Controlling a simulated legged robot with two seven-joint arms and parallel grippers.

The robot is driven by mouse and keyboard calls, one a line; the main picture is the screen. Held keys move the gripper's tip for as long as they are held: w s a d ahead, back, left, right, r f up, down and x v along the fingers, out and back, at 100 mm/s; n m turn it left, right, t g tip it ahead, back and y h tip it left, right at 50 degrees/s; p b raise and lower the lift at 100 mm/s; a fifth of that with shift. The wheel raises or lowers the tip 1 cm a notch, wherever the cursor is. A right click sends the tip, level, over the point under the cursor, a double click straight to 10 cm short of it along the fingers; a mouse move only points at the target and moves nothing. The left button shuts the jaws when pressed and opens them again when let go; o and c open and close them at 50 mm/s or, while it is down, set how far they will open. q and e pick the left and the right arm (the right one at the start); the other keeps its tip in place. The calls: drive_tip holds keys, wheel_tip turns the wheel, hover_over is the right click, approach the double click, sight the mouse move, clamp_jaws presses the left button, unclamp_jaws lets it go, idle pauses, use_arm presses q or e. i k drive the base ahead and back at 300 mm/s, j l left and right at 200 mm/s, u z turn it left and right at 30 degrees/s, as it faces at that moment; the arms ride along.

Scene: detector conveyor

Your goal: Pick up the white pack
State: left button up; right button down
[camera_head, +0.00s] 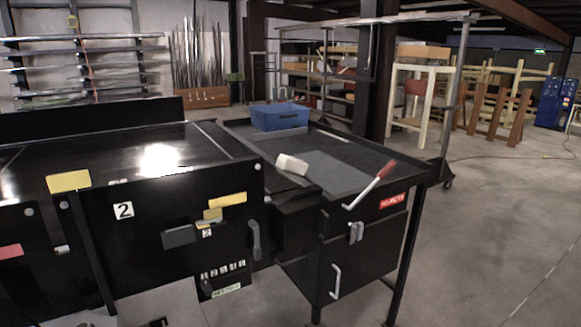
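The white pack (292,164) is a small pale block. It rests near the inner left side of the black reject table, beside the end of the conveyor, and looks slightly tilted. Nothing holds it. Neither of my grippers shows in the head view.
The black conveyor (160,160) fills the left side. The reject table (340,180) has a raised rim, and a blue bin (279,117) stands at its back. A lever with a red handle (378,176) sticks up at the front right. Open floor (500,220) lies to the right.

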sight(288, 163)
drive_tip(key=i+l, duration=0.25)
drive_tip(key=l, duration=0.15)
drive_tip(key=i+l+u, duration=0.1)
drive_tip(key=i+l, duration=0.35)
drive_tip(key=l, duration=0.3)
drive_tip(key=i+l, duration=0.25)
drive_tip(key=l, duration=0.15)
drive_tip(key=i+l+u, duration=0.1)
drive_tip(key=l, duration=0.3)
drive_tip(key=i, duration=0.1)
